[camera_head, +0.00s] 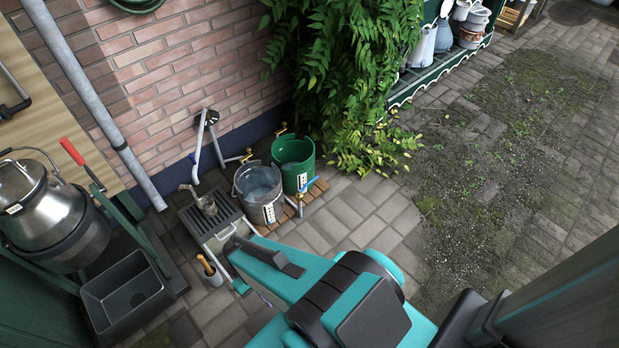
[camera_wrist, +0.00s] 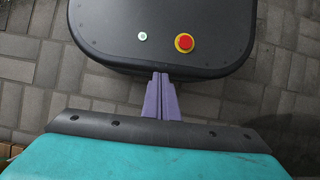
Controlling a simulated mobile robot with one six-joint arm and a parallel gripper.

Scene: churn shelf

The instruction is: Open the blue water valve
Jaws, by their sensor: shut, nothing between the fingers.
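A small blue valve handle (camera_head: 309,184) shows in the head view, on a pipe at the front right of the green bucket (camera_head: 293,160). It is small, and I cannot tell how far it is turned. My gripper (camera_wrist: 160,78) shows in the wrist view with its purple fingers shut together and nothing between them. It hangs over the paving beside my own dark base, away from the valve. In the head view my teal arm hides most of the gripper. The valve does not show in the wrist view.
A grey metal bucket (camera_head: 259,190) stands beside the green one, near brass taps at the brick wall (camera_head: 170,60). A drain grate (camera_head: 207,217), a black basin (camera_head: 125,295) and a steel milk churn (camera_head: 45,210) are at left. Open paving (camera_head: 350,225) lies right of the buckets.

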